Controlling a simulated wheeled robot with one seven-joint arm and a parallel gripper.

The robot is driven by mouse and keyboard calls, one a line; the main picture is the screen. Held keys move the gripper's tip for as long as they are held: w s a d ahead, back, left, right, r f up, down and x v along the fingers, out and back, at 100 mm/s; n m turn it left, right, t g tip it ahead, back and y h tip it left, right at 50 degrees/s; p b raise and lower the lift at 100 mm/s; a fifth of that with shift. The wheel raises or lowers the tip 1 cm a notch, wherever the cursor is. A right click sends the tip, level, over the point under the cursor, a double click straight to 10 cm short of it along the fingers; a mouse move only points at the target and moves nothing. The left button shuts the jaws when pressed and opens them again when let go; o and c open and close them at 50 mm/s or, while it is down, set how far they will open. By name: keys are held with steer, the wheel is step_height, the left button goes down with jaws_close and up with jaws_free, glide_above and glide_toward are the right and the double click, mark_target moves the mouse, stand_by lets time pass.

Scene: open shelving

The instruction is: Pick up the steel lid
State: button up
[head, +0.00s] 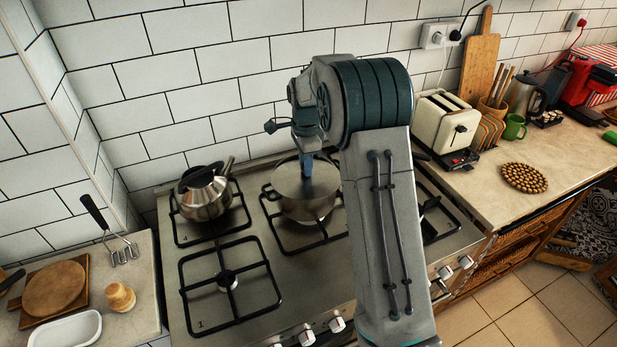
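The steel lid (287,181) lies flat on a steel pot (300,208), which stands on a back burner of the stove. My gripper (307,174) points down at the middle of the lid in the head view. Its fingertips appear at or just above the lid's centre, where a knob would sit. The fingers overlap in this view, so I cannot tell whether they are apart or closed on anything. My arm hides the right edge of the lid and pot.
A steel kettle (206,193) stands on the burner to the left of the pot. The front left burner (227,281) is empty. The tiled wall (200,95) rises close behind the stove. A toaster (444,124) stands on the right counter (480,190).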

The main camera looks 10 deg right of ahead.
jaws_close()
steer(key=shift+r, duration=0.15)
steer(key=shift+r+b, duration=0.35)
steer(key=shift+r, duration=0.35)
steer(key=r, duration=0.1)
steer(key=r+b, duration=0.1)
steer(key=shift+s+d+r, duration=0.1)
steer(key=shift+d+r, duration=0.25)
steer(key=s+d+r+b, duration=0.2)
steer(key=s+d+r, duration=0.35)
steer(key=d, duration=0.35)
steer(key=w+a+f+n+t+p, duration=0.1)
steer(key=w+a+f, duration=0.2)
steer(key=w+a, duration=0.6)
steer(key=f+b, duration=0.1)
steer(key=f, duration=0.1)
steer(key=s+f+b, duration=0.1)
steer(key=f+b, duration=0.2)
steer(key=f, duration=0.1)
steer(key=shift+s+a+f+b, duration=0.1)
steer(key=shift+s+a+b, duration=0.15)
steer(key=shift+b, duration=0.1)
steer(key=shift+f, duration=0.25)
